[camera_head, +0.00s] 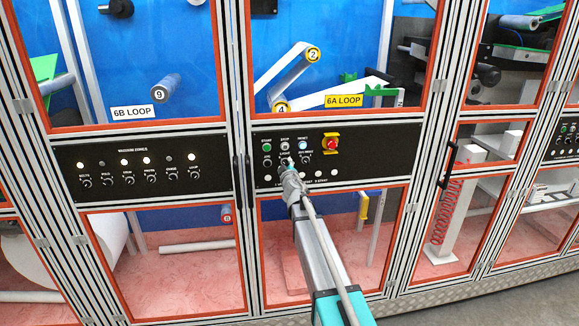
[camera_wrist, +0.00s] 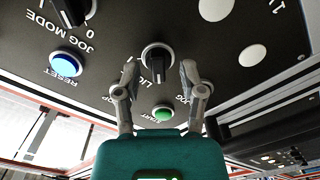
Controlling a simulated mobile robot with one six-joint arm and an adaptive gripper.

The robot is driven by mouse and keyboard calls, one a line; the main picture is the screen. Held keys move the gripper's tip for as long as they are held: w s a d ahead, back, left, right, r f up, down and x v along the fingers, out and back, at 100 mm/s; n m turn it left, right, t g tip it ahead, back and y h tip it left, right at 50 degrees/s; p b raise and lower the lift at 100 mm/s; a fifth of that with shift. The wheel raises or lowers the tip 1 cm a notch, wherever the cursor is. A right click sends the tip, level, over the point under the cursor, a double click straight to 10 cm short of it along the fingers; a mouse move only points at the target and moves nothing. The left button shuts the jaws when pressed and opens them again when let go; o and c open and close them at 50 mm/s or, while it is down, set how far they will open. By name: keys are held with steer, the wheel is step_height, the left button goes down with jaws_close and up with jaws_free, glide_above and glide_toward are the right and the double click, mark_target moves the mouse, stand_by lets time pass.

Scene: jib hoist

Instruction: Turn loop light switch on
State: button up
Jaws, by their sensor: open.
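The loop light switch (camera_wrist: 158,62) is a black rotary knob with a pale ring on a dark control panel (camera_head: 262,178). In the wrist view, upside down, a partly hidden label beginning "LI" is beside it. The knob's raised grip looks roughly upright in that view; I cannot tell if it is on or off. My gripper (camera_wrist: 159,72) is open, with one fingertip on each side of the knob; I cannot tell whether they touch it. It also shows in the head view (camera_head: 287,164), covering the switch there.
On the same panel are a green start button (camera_wrist: 163,113), a blue reset button (camera_wrist: 66,64), the jog mode knob (camera_wrist: 72,10) and a red emergency stop (camera_head: 331,143). Another panel (camera_head: 140,170) with several knobs and lamps is at left. Framed glass doors surround them.

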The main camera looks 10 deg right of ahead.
jaws_close()
steer(key=shift+w+d, duration=0.1)
steer(key=shift+d, duration=0.2)
steer(key=shift+a, duration=0.2)
steer(key=m, duration=1.7)
steer(key=shift+m, duration=0.4)
stand_by(0.3)
